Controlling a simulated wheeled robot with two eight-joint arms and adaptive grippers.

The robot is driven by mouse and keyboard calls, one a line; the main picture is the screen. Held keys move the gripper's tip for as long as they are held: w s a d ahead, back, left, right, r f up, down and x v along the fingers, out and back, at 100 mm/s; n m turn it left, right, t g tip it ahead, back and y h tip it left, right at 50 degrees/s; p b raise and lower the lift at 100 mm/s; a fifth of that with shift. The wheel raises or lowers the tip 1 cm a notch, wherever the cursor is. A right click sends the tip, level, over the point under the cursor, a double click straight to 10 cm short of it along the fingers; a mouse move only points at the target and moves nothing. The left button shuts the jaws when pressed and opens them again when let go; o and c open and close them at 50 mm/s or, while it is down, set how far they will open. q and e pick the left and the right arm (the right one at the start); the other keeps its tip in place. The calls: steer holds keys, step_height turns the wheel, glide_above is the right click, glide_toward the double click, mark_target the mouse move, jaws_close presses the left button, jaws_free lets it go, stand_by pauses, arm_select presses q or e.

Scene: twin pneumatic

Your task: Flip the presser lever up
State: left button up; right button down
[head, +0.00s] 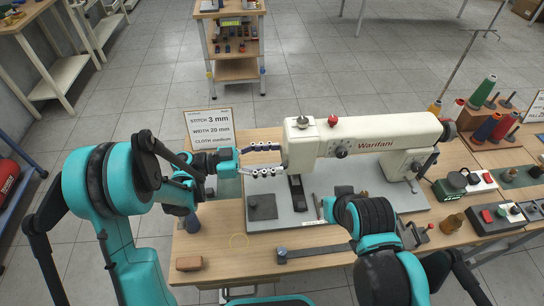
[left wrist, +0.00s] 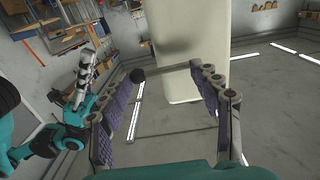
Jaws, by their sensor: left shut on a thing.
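The white sewing machine (head: 375,135) stands on the table with its head end at the left. My left gripper (head: 280,159) is beside that head end, its two dark jointed fingers pointing right at it. In the left wrist view, the presser lever (left wrist: 168,70) is a thin grey bar with a black ball end, coming off the pale machine head (left wrist: 180,45). In the head view I cannot make out the lever. My right gripper (head: 326,207) is low over the machine's base plate; its fingers are mostly hidden by its arm.
A sign card (head: 210,129) stands at the table's back left. Thread cones (head: 482,92) and a control box (head: 495,218) are on the right. A brown block (head: 189,263) lies at the front left. A dark flat bar (head: 315,251) lies along the front.

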arm_select(q)
steer(key=shift+w+r+n, duration=0.15)
steer(key=shift+w+n, duration=0.15)
steer(key=shift+w, duration=0.05)
steer(key=n, duration=0.1)
steer(key=r+n, duration=0.1)
steer(key=n, duration=0.1)
steer(key=shift+w+d, duration=0.1)
steer(key=shift+w+r+n+b, duration=0.1)
steer(key=shift+r+n+b, duration=0.1)
steer(key=shift+n, duration=0.65)
steer(key=shift+w+r+n+b, duration=0.1)
steer(key=shift+r+n+b, duration=0.05)
steer(key=shift+n, duration=0.7)
steer(key=shift+c, duration=0.3)
